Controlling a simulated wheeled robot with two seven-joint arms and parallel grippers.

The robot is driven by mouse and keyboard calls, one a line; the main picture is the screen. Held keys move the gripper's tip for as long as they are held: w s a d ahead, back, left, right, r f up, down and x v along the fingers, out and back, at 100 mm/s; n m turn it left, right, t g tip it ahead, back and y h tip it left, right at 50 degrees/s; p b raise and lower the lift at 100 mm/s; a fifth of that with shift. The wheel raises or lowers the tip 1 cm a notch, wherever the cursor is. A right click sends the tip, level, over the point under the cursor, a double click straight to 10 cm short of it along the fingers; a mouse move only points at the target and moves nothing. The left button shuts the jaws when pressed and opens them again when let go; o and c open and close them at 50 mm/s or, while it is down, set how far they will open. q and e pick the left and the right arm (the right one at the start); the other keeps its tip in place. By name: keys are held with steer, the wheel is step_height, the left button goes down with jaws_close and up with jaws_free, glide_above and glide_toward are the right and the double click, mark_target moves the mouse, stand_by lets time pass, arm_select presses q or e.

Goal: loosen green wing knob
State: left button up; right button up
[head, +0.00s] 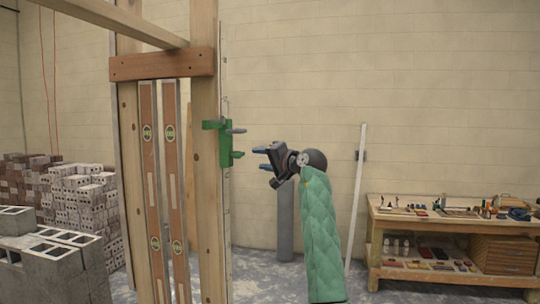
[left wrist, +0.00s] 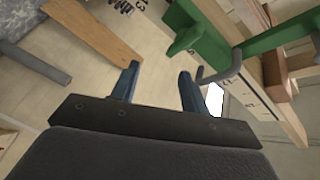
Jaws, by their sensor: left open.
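A green bracket (head: 225,150) is fixed to the wooden post (head: 206,200) beside an upright measuring strip. Two grey pins, upper (head: 237,130) and lower (head: 238,154), stick out of it to the right. A green piece (head: 211,125) juts left at its top and may be the wing knob; I cannot tell for sure. My right gripper is out of view.
Two long spirit levels (head: 148,190) lean inside the wooden frame. Concrete blocks (head: 65,245) and brick stacks (head: 85,195) stand at left. A workbench (head: 450,225) with tools is at right. A white strip (head: 355,195) leans on the wall.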

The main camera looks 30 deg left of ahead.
mark_target(242, 155)
arm_select(q)
steer(key=s+a+m+g+p, duration=0.1)
steer(key=s+a+r+m+g+y+p, duration=0.1)
steer(key=m, duration=0.1)
steer(key=shift+s+a+r, duration=0.1)
steer(key=shift+a+r, duration=0.1)
steer(key=shift+r, duration=0.05)
steer(key=a+p, duration=0.1)
steer(key=w+a+p, duration=0.1)
steer(key=a, duration=0.2)
steer(key=shift+w+a+f+p, duration=0.15)
steer(key=shift+a+f+p, duration=0.1)
steer(key=shift+p, duration=0.15)
steer(key=shift+a, duration=0.3)
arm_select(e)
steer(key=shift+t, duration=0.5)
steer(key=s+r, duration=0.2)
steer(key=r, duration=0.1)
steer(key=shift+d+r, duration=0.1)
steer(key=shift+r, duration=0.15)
